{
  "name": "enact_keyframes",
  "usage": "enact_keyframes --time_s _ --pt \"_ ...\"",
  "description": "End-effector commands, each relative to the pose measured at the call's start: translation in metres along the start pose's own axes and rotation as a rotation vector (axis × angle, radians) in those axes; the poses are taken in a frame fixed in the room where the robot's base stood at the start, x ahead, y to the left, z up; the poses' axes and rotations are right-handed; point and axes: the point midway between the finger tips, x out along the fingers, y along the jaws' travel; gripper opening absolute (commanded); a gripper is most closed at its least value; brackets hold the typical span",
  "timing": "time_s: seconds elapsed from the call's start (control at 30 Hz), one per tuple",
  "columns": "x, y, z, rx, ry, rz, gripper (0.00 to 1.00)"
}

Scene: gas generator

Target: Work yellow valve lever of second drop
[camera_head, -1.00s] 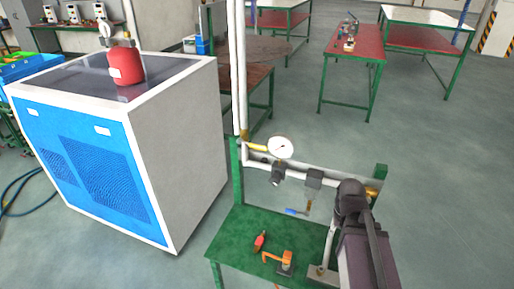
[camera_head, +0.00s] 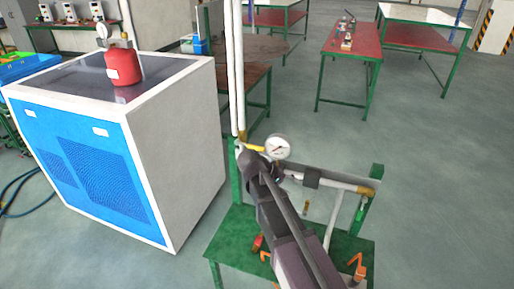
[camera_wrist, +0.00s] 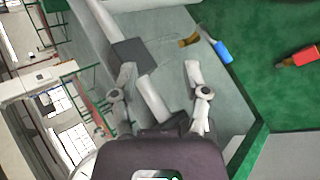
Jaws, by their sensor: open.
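My gripper (camera_wrist: 160,72) is open in the wrist view, with its two fingers spread and nothing clearly held between them. A white pipe piece lies in view between the fingers. Beyond it is a dark grey block (camera_wrist: 131,52), with a thin drop leading to a brass fitting (camera_wrist: 190,40) and a blue handle (camera_wrist: 222,52). In the head view the same grey block (camera_head: 311,179) sits on the white pipe. A yellow piece (camera_head: 253,148) is beside the gauge; I cannot tell whether it is the lever. My arm hides part of the pipe and first drop.
A round pressure gauge (camera_head: 277,147) is close to my arm. The green table (camera_head: 232,235) carries a red item (camera_head: 258,243) and an orange-handled piece (camera_head: 357,268). A large blue and white cabinet (camera_head: 180,140) stands at left.

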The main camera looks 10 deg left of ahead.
Motion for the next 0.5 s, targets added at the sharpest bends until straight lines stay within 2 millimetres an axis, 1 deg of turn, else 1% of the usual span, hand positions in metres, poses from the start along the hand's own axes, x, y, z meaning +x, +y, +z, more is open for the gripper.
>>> enact_keyframes --time_s 0.03,0.17,0.2,0.37,0.5 --pt "-0.017 -0.003 -0.013 -0.016 0.012 0.045 0.60" --pt "-0.055 -0.009 -0.033 -0.046 0.036 0.161 0.60" --pt "-0.068 -0.012 -0.038 -0.053 0.045 0.197 0.60" --pt "-0.122 -0.024 -0.059 -0.073 0.081 0.341 0.60" --pt "-0.172 -0.037 -0.072 -0.081 0.116 0.460 0.60"
